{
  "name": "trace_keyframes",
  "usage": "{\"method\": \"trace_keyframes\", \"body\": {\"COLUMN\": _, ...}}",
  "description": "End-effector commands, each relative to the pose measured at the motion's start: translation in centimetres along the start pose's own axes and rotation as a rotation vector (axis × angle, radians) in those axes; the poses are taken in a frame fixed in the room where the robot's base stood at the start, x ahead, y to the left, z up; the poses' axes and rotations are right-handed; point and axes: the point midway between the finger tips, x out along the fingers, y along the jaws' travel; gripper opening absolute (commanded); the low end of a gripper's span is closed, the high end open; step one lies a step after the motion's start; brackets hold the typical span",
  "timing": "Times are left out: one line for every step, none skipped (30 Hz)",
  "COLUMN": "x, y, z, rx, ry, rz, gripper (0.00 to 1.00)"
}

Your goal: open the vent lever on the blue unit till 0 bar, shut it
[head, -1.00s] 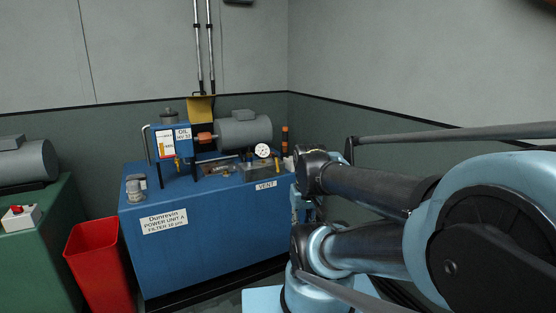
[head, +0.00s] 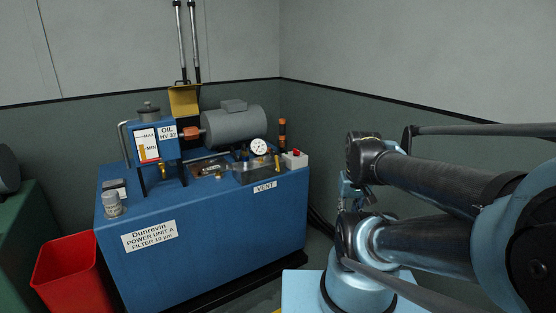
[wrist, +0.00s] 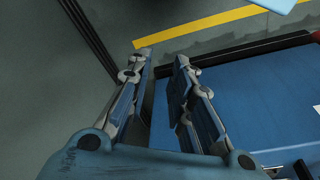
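The blue unit (head: 210,235) stands against the back wall in the head view, with a white VENT label (head: 265,187) on its front upper edge. A round white gauge (head: 258,147) with a dark needle sits on top above that label. Its reading is too small to tell. Small brass-coloured fittings lie around the gauge, but I cannot make out the vent lever among them. My gripper (wrist: 164,62) is open and empty in the wrist view, fingers apart, with the unit's blue surface (wrist: 265,95) below and right. In the head view my gripper is mostly hidden behind my arm.
A white box with a red button (head: 295,159) and an orange-black post (head: 282,134) stand right of the gauge. A grey motor (head: 235,125) and oil tank (head: 157,140) are behind. A red bin (head: 70,275) stands left. Yellow floor tape (wrist: 200,22) shows in the wrist view.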

Motion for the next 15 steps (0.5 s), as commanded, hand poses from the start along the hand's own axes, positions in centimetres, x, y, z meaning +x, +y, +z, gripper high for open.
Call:
{"method": "trace_keyframes", "body": {"x": 0.0, "y": 0.0, "z": 0.0, "rx": 0.000, "ry": 0.000, "rz": 0.000, "gripper": 0.21}}
{"method": "trace_keyframes", "body": {"x": 0.0, "y": 0.0, "z": 0.0, "rx": 0.000, "ry": 0.000, "rz": 0.000, "gripper": 0.21}}
{"method": "trace_keyframes", "body": {"x": -0.4, "y": 0.0, "z": 0.3, "rx": -0.002, "ry": 0.006, "rz": -0.001, "gripper": 0.21}}
{"method": "trace_keyframes", "body": {"x": -0.7, "y": -0.1, "z": 0.6, "rx": -0.006, "ry": 0.010, "rz": -0.002, "gripper": 0.21}}
{"method": "trace_keyframes", "body": {"x": -0.9, "y": -0.1, "z": 0.5, "rx": -0.012, "ry": 0.011, "rz": -0.003, "gripper": 0.21}}
{"method": "trace_keyframes", "body": {"x": -1.1, "y": -0.2, "z": 0.2, "rx": -0.026, "ry": 0.011, "rz": -0.006, "gripper": 0.21}}
{"method": "trace_keyframes", "body": {"x": -1.4, "y": -0.3, "z": -0.2, "rx": -0.039, "ry": 0.011, "rz": -0.010, "gripper": 0.21}}
{"method": "trace_keyframes", "body": {"x": -1.7, "y": -0.5, "z": -0.7, "rx": -0.055, "ry": 0.010, "rz": -0.015, "gripper": 0.21}}
{"method": "trace_keyframes", "body": {"x": -2.2, "y": -0.4, "z": -1.4, "rx": -0.082, "ry": 0.009, "rz": -0.022, "gripper": 0.21}}
{"method": "trace_keyframes", "body": {"x": -2.7, "y": -0.5, "z": -2.0, "rx": -0.105, "ry": 0.009, "rz": -0.028, "gripper": 0.21}}
{"method": "trace_keyframes", "body": {"x": -3.1, "y": -0.7, "z": -2.7, "rx": -0.132, "ry": 0.009, "rz": -0.034, "gripper": 0.21}}
{"method": "trace_keyframes", "body": {"x": -3.8, "y": -1.1, "z": -3.7, "rx": -0.172, "ry": 0.010, "rz": -0.045, "gripper": 0.21}}
{"method": "trace_keyframes", "body": {"x": -4.3, "y": -1.3, "z": -4.5, "rx": -0.203, "ry": 0.010, "rz": -0.054, "gripper": 0.21}}
{"method": "trace_keyframes", "body": {"x": -4.8, "y": -1.6, "z": -5.3, "rx": -0.236, "ry": 0.011, "rz": -0.062, "gripper": 0.21}}
{"method": "trace_keyframes", "body": {"x": -5.4, "y": -2.0, "z": -6.4, "rx": -0.280, "ry": 0.012, "rz": -0.073, "gripper": 0.21}}
